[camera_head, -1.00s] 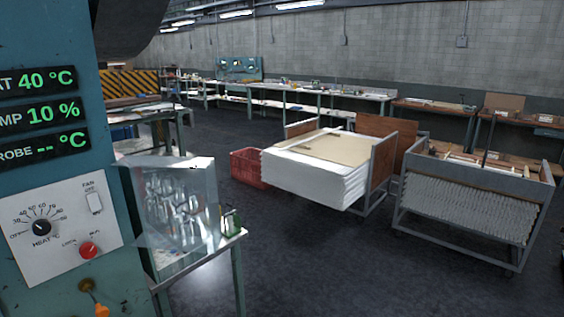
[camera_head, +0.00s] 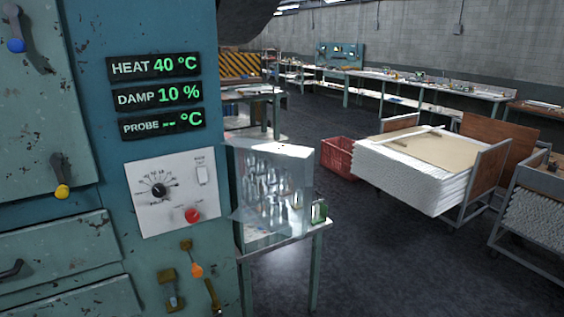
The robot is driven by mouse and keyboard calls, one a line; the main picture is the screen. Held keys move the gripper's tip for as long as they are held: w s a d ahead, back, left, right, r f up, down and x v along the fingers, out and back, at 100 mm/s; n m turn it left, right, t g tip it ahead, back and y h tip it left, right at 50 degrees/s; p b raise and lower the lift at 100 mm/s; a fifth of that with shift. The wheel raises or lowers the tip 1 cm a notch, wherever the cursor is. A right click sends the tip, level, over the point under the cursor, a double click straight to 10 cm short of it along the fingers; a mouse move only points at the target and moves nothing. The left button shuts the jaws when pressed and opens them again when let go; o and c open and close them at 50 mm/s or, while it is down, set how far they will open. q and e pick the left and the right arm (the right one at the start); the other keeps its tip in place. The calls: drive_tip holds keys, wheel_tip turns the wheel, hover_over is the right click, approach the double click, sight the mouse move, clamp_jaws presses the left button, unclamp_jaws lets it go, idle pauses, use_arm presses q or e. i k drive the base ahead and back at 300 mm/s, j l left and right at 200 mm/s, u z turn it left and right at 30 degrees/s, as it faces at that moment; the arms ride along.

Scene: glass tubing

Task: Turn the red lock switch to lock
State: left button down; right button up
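The red lock switch (camera_head: 193,215) is a round red knob at the lower right of a white control panel (camera_head: 150,222) on the front of a teal machine. The small lettering around the knob is too blurred to read, so I cannot tell its setting from this view. A black heat dial (camera_head: 159,190) is above it to the left, and a white fan switch (camera_head: 201,175) is above it to the right. Neither of my grippers shows in the view.
Green displays (camera_head: 155,96) read heat 40 °C, damp 10 % and probe blank. Brass levers (camera_head: 170,289) stick out below the panel. A clear box of glassware (camera_head: 272,190) stands on a table just right of the machine. A cart with white sheets (camera_head: 410,175) and open floor lie further right.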

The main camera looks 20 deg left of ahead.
sight(192, 216)
drive_tip(key=j+u, duration=0.1)
drive_tip(key=u, duration=1.2)
